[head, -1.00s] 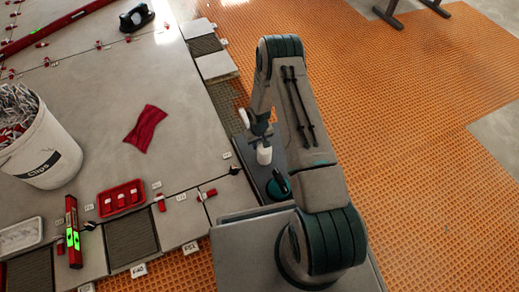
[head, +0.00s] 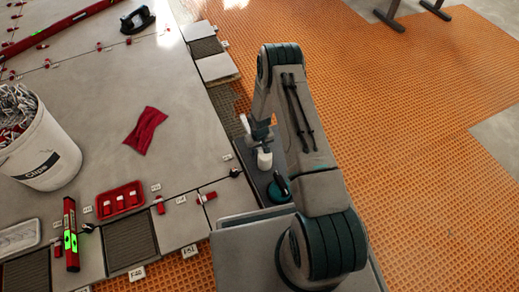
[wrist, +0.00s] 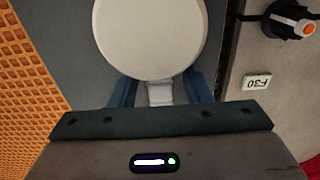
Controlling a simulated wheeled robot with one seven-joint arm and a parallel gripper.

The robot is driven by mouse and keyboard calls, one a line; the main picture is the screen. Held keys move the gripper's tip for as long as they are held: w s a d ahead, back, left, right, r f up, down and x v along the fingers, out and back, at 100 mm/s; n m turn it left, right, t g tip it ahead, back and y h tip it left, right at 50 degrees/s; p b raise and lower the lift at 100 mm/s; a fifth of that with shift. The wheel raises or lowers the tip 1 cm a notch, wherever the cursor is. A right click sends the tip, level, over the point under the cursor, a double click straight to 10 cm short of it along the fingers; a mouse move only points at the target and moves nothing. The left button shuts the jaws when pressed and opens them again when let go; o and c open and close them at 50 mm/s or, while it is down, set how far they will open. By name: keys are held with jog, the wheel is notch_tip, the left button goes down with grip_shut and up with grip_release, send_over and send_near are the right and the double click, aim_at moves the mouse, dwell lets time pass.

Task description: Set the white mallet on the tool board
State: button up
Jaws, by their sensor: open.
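The white mallet shows in the wrist view as a large round pale head (wrist: 150,38), close to the camera. A narrower pale part runs from it between the two blue fingers of my gripper (wrist: 160,93). The fingers stand apart on either side of this part; I cannot tell whether they touch it.
A dark teal tool (head: 279,187) sits on the board close to the gripper. Orange matting (head: 400,130) on the right is mostly clear.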

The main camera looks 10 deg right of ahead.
notch_tip(320, 180, up, 12)
jog(key=p, duration=0.5)
jog(key=shift+s, duration=0.15)
